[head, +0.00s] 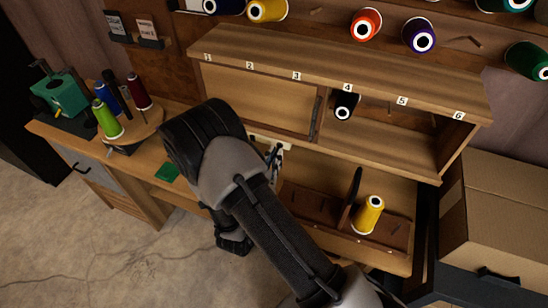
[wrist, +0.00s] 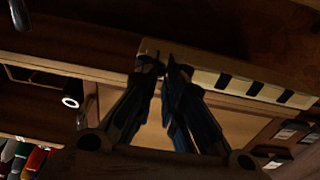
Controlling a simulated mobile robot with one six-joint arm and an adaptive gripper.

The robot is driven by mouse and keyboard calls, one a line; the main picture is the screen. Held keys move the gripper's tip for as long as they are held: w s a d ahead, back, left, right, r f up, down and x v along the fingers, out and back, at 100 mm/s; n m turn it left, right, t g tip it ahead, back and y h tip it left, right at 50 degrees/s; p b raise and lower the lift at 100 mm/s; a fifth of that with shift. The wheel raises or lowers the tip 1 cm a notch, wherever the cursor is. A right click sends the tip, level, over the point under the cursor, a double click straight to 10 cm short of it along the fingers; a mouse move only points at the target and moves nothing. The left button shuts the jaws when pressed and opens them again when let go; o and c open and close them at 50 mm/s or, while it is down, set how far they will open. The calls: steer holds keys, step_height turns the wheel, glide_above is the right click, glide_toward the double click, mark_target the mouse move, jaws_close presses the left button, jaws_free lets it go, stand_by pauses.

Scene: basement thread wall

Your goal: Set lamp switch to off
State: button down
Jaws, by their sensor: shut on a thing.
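My gripper (wrist: 166,68) shows in the wrist view with its two dark fingers drawn close together at the tips. They are at the left end of a cream strip with black marks (wrist: 236,84), which seems to be the lamp switch's housing. The small part between the fingertips is hidden by them; by its place I take it to be the lamp switch. In the head view my gripper (head: 275,158) is under the shelf's front edge, partly behind my arm, beside a small cream piece (head: 272,143).
A wooden cabinet (head: 330,72) with numbered bays stands above. A black spool (head: 344,105) sits in it, and a yellow spool (head: 368,214) stands below on the right. A round stand with spools (head: 128,130) is at left, a cardboard box (head: 505,210) at right.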

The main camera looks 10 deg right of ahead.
stand_by(0.3)
steer(key=c, duration=2)
jaws_free()
steer(key=shift+o, duration=0.2)
steer(key=v, duration=1.2)
steer(key=shift+f, duration=0.25)
